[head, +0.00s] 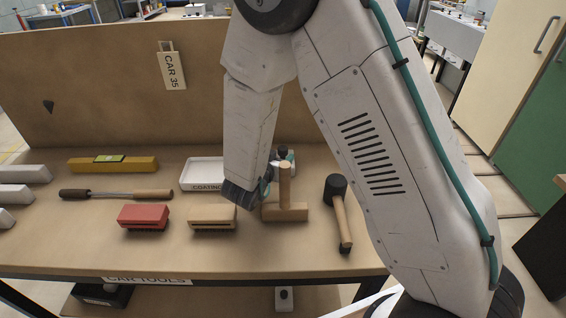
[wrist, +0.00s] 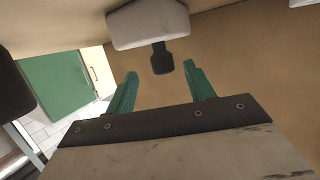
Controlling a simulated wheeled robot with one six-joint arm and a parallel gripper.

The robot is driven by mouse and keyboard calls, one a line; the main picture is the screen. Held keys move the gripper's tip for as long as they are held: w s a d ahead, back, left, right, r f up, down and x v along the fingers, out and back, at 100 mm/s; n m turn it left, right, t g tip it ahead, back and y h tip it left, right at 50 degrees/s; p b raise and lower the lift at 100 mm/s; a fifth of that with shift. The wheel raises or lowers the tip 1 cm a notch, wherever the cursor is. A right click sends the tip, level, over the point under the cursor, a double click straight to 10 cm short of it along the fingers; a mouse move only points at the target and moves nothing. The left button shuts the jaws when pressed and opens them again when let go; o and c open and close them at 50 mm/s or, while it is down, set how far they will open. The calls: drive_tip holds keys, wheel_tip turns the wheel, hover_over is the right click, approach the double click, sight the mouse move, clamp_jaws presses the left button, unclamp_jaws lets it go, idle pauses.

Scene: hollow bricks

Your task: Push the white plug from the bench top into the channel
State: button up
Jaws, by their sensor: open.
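My gripper (wrist: 160,72) is open, with two green fingers spread apart in the wrist view. A white rounded block with a black stub (wrist: 148,26) lies beyond the fingertips; the stub points towards the gap between them. It looks like the white plug, but I cannot tell for sure. In the head view my gripper hangs low over the bench, and a small white and dark thing (head: 284,167) shows beside it, partly hidden behind an upright wooden piece (head: 285,212). I cannot make out the channel.
The bench top (head: 70,240) also holds a red block (head: 144,216), a tan block (head: 212,217), a white tray (head: 202,170), a yellow level (head: 110,164), a long-handled tool (head: 115,194) and a mallet (head: 340,205). White blocks (head: 20,192) stand at left. A back board (head: 100,90) rises behind.

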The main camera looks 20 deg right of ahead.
sight(281, 151)
drive_tip(key=x, duration=0.5)
drive_tip(key=shift+w+a+r, duration=0.1)
drive_tip(key=shift+w+r, duration=0.05)
drive_tip(key=shift+r, duration=0.05)
drive_tip(key=c, duration=1)
drive_tip(key=shift+c, duration=0.2)
drive_tip(key=shift+r, duration=0.15)
